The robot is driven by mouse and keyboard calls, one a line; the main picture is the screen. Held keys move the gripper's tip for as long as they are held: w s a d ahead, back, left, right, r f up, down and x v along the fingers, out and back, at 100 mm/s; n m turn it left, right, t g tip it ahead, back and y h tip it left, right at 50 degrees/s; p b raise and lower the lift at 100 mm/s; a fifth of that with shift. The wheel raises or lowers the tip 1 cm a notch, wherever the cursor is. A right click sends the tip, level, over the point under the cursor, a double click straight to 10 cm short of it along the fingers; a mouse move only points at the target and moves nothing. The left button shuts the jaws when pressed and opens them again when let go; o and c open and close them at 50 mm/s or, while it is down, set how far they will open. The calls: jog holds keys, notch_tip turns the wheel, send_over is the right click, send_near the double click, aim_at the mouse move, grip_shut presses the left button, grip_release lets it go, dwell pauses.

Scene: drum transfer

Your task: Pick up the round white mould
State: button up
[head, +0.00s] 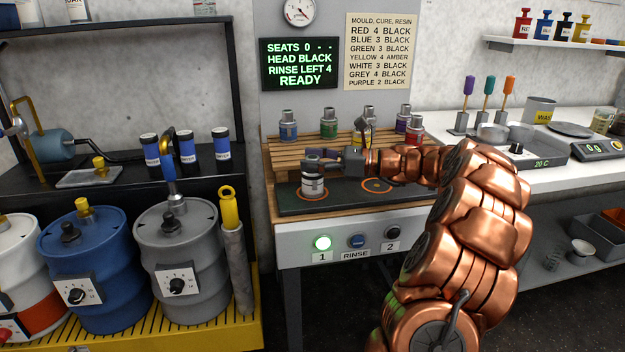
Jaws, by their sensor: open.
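The round white mould (313,187) stands upright on the dark rinse mat (345,202), inside the left orange ring (300,194) above button 1. It has a grey top, partly hidden by my gripper. My gripper (316,160) reaches in from the right on my copper arm and is open. Its fingers are at the height of the mould's top, over or beside it; I cannot tell whether they touch it. The right orange ring (377,186) has no mould on it.
Behind the mat, a slatted wooden rack (285,155) holds several coloured moulds, including a blue one (288,126) and a green one (329,124). The screen (299,64) reads "SEATS 0 - -" and "READY".

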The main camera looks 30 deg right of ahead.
grip_shut()
dwell(0.4)
